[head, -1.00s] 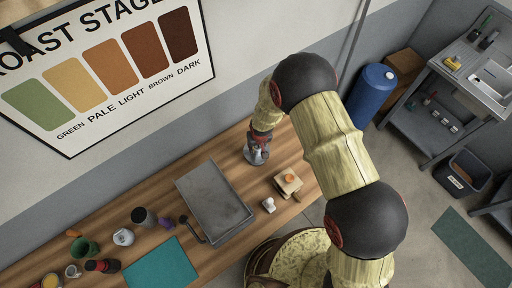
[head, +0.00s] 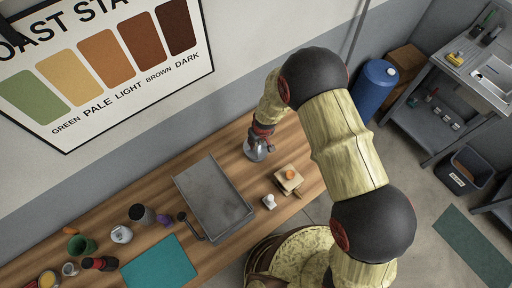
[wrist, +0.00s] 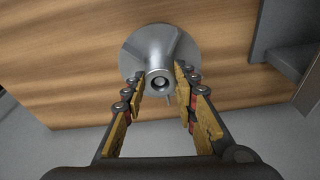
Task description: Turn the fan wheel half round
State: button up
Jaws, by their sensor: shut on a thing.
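A round, shiny metal piece with a flared base (wrist: 146,48) and a raised hub (wrist: 160,80) stands on the wooden bench; I take it to be the fan wheel. It also shows in the head view (head: 254,152), partly covered by my gripper. My gripper (wrist: 161,76) points down over it, with its fingertips on either side of the hub, shut on it. A small pointed tab shows just below the hub in the wrist view. In the head view my gripper (head: 264,144) is at the bench's back right part.
A grey metal box (head: 213,197) with a black handle lies left of my gripper. A wooden block (head: 287,184) with an orange item (head: 291,174) and a small white piece (head: 269,202) are nearer the front edge. A teal mat (head: 160,266) lies further left.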

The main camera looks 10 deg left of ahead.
jog(key=shift+f+b, duration=0.25)
jog(key=shift+b, duration=0.3)
jog(key=n+b, duration=0.1)
jog(key=b, duration=0.3)
jog(key=shift+n+b, duration=0.3)
jog(key=shift+n, duration=0.1)
jog(key=n+b, duration=0.1)
jog(key=b, duration=0.2)
jog(key=shift+d+g, duration=0.1)
jog(key=shift+g, duration=0.2)
jog(key=shift+r+n+b, duration=0.15)
jog(key=shift+n+b, duration=0.2)
jog(key=shift+n, duration=0.15)
jog(key=n+b, duration=0.1)
jog(key=b, duration=0.2)
jog(key=shift+w, duration=0.1)
jog(key=n+b, duration=0.2)
jog(key=shift+n+g+y+b, duration=0.3)
jog(key=shift+g, duration=0.1)
